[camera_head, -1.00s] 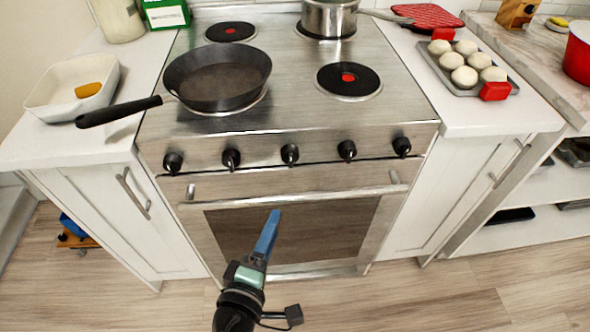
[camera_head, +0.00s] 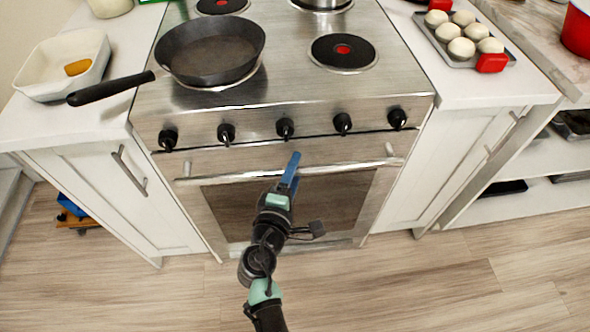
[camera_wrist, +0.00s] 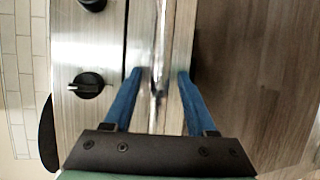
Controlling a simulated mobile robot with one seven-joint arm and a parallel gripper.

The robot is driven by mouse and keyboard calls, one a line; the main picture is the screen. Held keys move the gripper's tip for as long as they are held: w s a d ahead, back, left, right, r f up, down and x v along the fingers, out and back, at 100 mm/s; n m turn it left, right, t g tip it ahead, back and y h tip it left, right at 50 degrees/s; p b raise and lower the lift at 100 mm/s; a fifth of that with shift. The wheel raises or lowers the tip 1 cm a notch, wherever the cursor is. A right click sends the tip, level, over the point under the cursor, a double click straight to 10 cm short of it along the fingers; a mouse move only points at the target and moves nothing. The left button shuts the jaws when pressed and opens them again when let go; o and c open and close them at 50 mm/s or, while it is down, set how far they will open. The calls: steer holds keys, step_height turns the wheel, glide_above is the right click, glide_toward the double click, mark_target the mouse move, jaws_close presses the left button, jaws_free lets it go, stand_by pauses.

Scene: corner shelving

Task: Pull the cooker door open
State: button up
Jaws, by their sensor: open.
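The cooker door (camera_head: 330,205) is shut, a steel front with a dark window. Its horizontal bar handle (camera_head: 345,167) runs along the top of the door. My gripper (camera_head: 292,160) is at the middle of the handle in the head view. In the wrist view, my gripper (camera_wrist: 160,75) is open, with one blue finger on each side of the handle bar (camera_wrist: 159,50). The bar lies between the fingers with gaps on both sides. In the head view, the fingers hide a short part of the handle.
Black knobs (camera_head: 285,128) line the panel just above the handle. A frying pan (camera_head: 210,50) sits on the hob, its handle reaching left over the counter. White cabinets (camera_head: 110,200) flank the cooker. The wooden floor (camera_head: 400,285) in front is clear.

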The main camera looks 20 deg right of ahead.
steer(key=shift+w+d, duration=0.15)
steer(key=shift+d, duration=0.05)
jaws_close()
stand_by(1.4)
